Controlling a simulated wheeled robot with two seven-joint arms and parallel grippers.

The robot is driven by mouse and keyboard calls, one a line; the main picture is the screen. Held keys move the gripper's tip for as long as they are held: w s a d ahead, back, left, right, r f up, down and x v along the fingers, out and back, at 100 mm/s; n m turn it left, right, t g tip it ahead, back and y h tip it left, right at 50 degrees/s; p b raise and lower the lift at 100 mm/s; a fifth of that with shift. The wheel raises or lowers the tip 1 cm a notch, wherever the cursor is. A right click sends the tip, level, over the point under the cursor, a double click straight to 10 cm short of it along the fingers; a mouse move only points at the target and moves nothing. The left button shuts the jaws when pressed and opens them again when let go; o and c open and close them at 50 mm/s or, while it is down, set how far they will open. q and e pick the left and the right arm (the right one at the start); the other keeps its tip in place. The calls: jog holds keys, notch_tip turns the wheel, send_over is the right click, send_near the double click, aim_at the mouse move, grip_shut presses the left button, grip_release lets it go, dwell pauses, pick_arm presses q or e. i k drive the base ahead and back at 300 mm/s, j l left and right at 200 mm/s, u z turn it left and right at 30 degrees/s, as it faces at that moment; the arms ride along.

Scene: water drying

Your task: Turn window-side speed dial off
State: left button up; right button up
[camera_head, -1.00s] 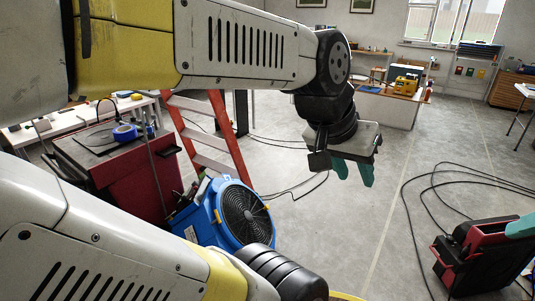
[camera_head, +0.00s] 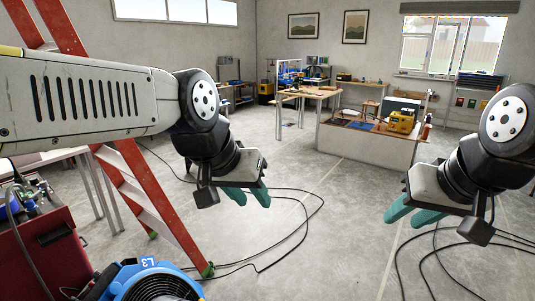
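A blue fan (camera_head: 146,277) with a round dark grille shows only its upper part at the bottom left edge of the view. A white "L3" mark is on its top. No speed dial can be made out on it. My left gripper (camera_head: 249,194) hangs over the floor, above and to the right of the fan and well apart from it. Its two teal fingers are apart with nothing between them.
A red ladder (camera_head: 165,220) stands behind the fan, with a red cabinet (camera_head: 50,262) at the left. Black cables (camera_head: 305,225) lie on the concrete floor. A workbench (camera_head: 350,148) with a yellow box (camera_head: 401,121) stands further back, below the window (camera_head: 455,42).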

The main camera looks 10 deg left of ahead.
aim_at(98, 273)
jog(key=i+u, duration=0.25)
jog(key=u, duration=0.2)
jog(key=i+u, duration=0.25)
jog(key=u, duration=0.15)
jog(key=i+l+u, duration=0.1)
jog(key=i+u, duration=0.15)
jog(key=u, duration=0.2)
jog(key=i+l+u, duration=0.15)
jog(key=u, duration=0.25)
jog(key=i+u, duration=0.1)
jog(key=u, duration=1.7)
